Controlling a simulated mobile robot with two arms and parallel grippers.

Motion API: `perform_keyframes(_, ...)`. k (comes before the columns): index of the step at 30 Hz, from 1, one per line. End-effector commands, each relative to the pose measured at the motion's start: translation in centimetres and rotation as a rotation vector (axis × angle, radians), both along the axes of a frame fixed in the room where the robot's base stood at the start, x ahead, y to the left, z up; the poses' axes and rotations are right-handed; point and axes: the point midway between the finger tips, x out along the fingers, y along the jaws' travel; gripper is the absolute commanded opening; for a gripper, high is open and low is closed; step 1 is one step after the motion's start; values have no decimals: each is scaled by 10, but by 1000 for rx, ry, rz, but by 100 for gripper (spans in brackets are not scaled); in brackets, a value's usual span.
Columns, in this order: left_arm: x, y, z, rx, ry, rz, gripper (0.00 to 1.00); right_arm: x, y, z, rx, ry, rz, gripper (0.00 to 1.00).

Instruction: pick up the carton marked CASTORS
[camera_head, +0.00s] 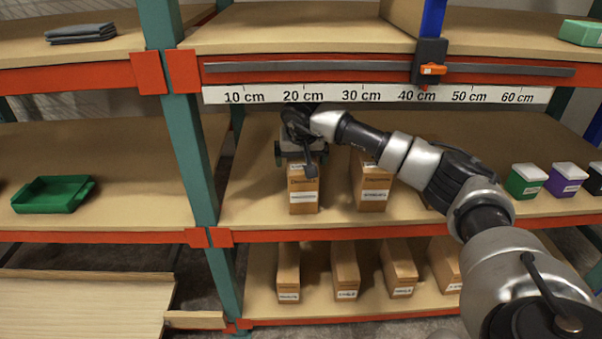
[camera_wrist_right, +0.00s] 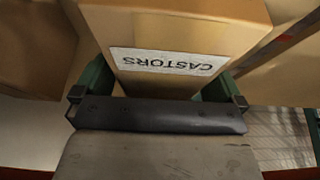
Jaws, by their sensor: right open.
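The carton marked CASTORS (camera_wrist_right: 175,30) fills the upper middle of the right wrist view, its white label upside down there. In the head view, the brown carton (camera_head: 303,190) under my right gripper matches it, but its label is too small to read. My right gripper (camera_head: 301,156) is open at the top of this carton. In the right wrist view, its green-sided fingers (camera_wrist_right: 158,88) stand at either side of the carton. Whether they touch it I cannot tell. My left gripper is not in view.
A similar carton (camera_head: 372,188) stands to the right on the same shelf. Several cartons stand on the shelf below. Green (camera_head: 525,183) and purple (camera_head: 566,180) boxes are farther right. A teal post (camera_head: 192,150) rises at left, and a ruler strip (camera_head: 375,95) runs above.

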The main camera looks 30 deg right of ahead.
Motion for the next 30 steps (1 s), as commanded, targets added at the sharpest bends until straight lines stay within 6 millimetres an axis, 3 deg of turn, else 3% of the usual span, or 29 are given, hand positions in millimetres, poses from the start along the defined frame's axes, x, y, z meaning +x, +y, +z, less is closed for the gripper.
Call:
perform_keyframes(16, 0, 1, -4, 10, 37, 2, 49, 0, 0, -2, 0, 1, 0, 100)
perform_keyframes(30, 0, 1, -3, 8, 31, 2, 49, 0, 0, -2, -1, 0, 0, 28)
